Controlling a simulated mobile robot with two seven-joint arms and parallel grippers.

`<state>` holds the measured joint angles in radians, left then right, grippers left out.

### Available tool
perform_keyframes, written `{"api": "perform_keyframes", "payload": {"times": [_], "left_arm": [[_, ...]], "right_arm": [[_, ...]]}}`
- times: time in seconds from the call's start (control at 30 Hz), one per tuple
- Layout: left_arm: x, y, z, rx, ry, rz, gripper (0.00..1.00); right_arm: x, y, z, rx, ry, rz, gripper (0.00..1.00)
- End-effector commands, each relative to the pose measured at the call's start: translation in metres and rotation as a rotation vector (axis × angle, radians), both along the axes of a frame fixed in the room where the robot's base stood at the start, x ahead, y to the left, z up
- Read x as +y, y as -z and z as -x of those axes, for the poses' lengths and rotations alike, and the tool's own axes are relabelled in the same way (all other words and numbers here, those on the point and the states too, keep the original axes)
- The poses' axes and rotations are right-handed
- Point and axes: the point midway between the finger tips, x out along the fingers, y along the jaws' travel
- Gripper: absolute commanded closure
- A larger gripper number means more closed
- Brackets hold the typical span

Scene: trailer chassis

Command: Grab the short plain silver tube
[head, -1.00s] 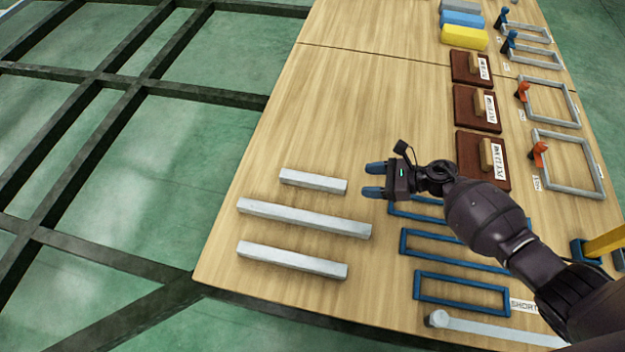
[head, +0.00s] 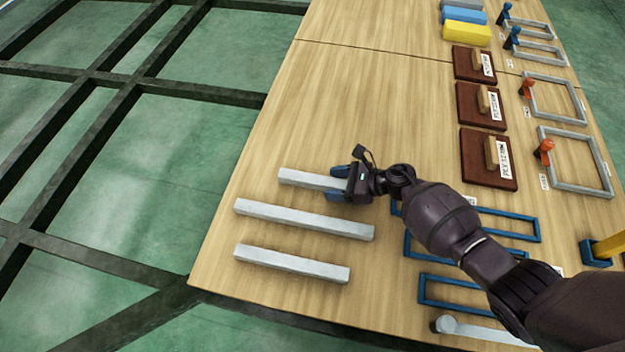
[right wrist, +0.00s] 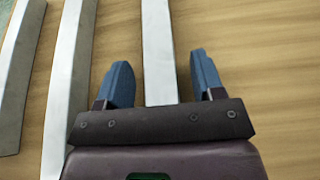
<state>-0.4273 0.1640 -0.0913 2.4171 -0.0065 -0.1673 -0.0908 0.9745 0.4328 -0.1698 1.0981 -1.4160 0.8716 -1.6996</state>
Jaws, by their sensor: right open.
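Three plain silver tubes lie side by side on the wooden table. The shortest silver tube (head: 305,178) is the farthest of them in the head view. My right gripper (head: 336,184) is open at the right end of this tube, which its hand partly hides. In the right wrist view the short tube (right wrist: 158,50) runs between the two blue fingers, with a gap on each side. Whether the fingers are lowered around it or still above it I cannot tell. My left gripper is not in view.
A long silver tube (head: 295,217) lies just nearer than the short one, close to a finger. A medium silver tube (head: 290,264) lies nearer still. Blue rectangular frames (head: 465,292) lie right, partly under my arm. The table (head: 330,90) is clear beyond the short tube.

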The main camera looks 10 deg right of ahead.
Motion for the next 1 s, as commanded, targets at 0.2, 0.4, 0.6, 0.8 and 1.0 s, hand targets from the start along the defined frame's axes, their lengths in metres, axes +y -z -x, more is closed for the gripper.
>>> {"api": "perform_keyframes", "payload": {"times": [0.2,0.4,0.6,0.8,1.0], "left_arm": [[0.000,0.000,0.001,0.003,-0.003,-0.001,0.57],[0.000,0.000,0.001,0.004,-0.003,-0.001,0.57],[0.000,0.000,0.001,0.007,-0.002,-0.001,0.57],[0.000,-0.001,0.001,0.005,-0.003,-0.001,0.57],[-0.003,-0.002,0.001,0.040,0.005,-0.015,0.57]], "right_arm": [[-0.001,-0.001,0.000,-0.001,0.001,0.001,0.51],[-0.001,-0.001,0.000,0.000,0.000,0.000,0.81],[-0.001,-0.001,0.000,-0.001,0.000,-0.001,0.99],[-0.001,-0.005,-0.001,-0.002,0.000,0.000,0.99],[-0.001,-0.034,-0.004,-0.012,-0.001,0.000,0.99]]}}
